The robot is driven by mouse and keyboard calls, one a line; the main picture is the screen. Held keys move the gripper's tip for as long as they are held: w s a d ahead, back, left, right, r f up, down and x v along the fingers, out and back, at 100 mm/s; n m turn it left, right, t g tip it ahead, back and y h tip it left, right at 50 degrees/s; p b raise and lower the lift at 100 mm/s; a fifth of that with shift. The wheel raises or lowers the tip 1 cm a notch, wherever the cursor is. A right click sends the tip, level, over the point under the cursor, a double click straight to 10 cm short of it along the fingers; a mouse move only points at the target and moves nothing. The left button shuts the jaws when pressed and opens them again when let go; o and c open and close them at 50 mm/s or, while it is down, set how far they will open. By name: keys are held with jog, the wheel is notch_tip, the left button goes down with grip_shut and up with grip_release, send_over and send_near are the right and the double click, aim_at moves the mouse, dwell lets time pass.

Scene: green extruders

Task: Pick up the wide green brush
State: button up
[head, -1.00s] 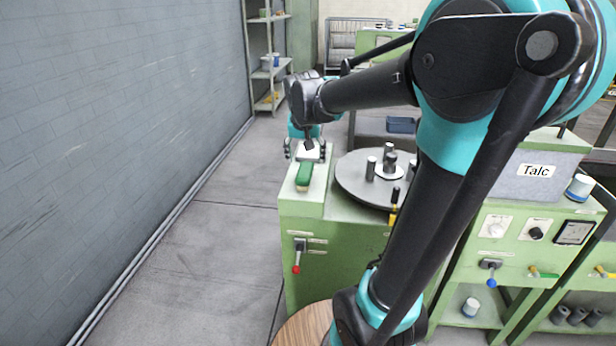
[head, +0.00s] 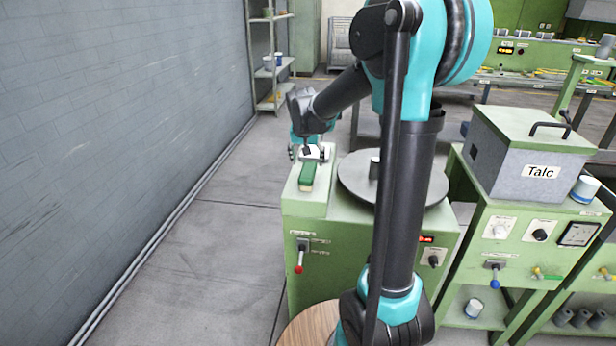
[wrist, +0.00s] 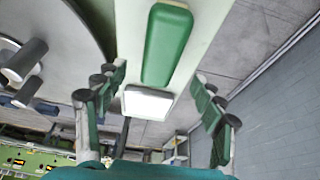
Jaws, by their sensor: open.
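The wide green brush (head: 307,175) lies on the pale top at the left end of the green machine. In the wrist view the brush (wrist: 168,45) is a long green block with rounded ends, at the top centre. A white block (wrist: 147,103) shows close to its near end; I cannot tell whether it is part of the brush. My gripper (head: 308,154) is over the far end of the brush. In the wrist view my gripper (wrist: 158,100) is open, its fingers on either side of the white block, with nothing held. The arm hides part of the machine top.
A round grey turntable (head: 355,180) with metal cylinders stands right of the brush. A grey Talc box (head: 520,165) stands further right. The grey wall (head: 110,130) is at left, with clear floor (head: 215,240) between. A shelf (head: 268,60) stands behind.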

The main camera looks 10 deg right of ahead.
aim_at(308, 170)
jog(key=shift+s+x, duration=0.15)
jog(key=shift+x, duration=1.2)
jog(key=shift+s+x, duration=0.15)
jog(key=shift+x, duration=1.2)
jog(key=shift+f, duration=0.4)
jog(key=c, duration=1.3)
jog(key=shift+r, duration=0.1)
notch_tip(308, 170, up, 20)
jog(key=shift+r, duration=0.2)
